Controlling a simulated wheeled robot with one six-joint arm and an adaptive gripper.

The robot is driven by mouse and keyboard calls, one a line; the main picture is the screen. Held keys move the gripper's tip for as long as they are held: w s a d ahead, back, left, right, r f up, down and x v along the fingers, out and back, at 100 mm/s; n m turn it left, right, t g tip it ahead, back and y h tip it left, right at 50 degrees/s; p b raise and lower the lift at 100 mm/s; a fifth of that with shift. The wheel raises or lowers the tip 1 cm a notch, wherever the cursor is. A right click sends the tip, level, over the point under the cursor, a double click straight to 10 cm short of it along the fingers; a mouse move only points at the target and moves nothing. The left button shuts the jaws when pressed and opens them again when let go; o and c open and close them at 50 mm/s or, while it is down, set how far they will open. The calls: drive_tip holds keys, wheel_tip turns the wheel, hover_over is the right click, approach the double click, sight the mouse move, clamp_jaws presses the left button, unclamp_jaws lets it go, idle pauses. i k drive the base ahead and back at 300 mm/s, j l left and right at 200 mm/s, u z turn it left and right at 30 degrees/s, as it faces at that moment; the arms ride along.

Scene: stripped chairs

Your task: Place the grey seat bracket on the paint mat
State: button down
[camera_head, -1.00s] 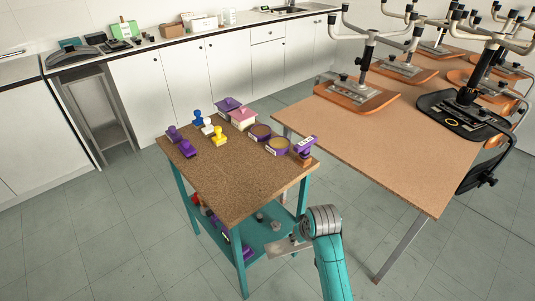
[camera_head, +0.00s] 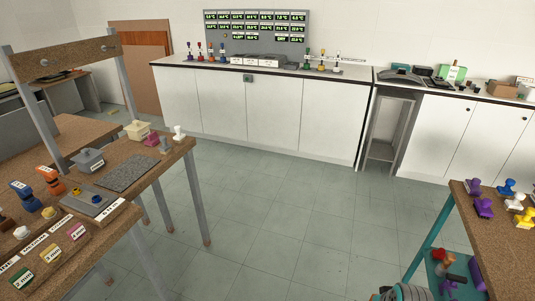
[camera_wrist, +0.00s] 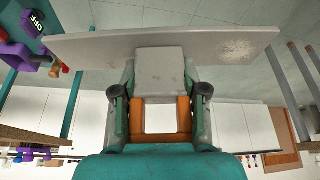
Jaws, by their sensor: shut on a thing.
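My gripper (camera_wrist: 161,80) is shut on the grey seat bracket (camera_wrist: 225,46) in the wrist view. The bracket is a flat, pale grey plate with a speckled patch at its right end and a block at its middle between the fingers. In the head view only a bit of my arm shows at the bottom edge; the gripper and bracket are out of sight there. A flat grey speckled mat (camera_head: 127,172) lies bare on the brown bench at left, apart from my gripper; it looks like the paint mat, but no label on it is readable.
The brown left bench (camera_head: 178,152) also carries a grey tray (camera_head: 98,208), a grey lidded box (camera_head: 88,160), stamps and labelled pads. A teal-legged table (camera_head: 460,225) with stamps stands at right. Floor (camera_head: 290,225) between them is clear. White cabinets (camera_head: 270,120) line the back.

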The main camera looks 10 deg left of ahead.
sight(128, 171)
drive_tip(key=u, duration=0.4)
drive_tip(key=i+u, duration=0.1)
drive_tip(key=u, duration=0.3)
drive_tip(key=l+u, duration=0.1)
drive_tip(key=u, duration=0.3)
drive_tip(key=l+u, duration=0.1)
drive_tip(key=u, duration=0.25)
drive_tip(key=i+l+u, duration=0.15)
drive_tip(key=l+u, duration=0.15)
drive_tip(key=u, duration=0.15)
drive_tip(key=l+u, duration=0.45)
drive_tip(key=i+l+u, duration=0.1)
drive_tip(key=l+u, duration=0.2)
drive_tip(key=u, duration=0.15)
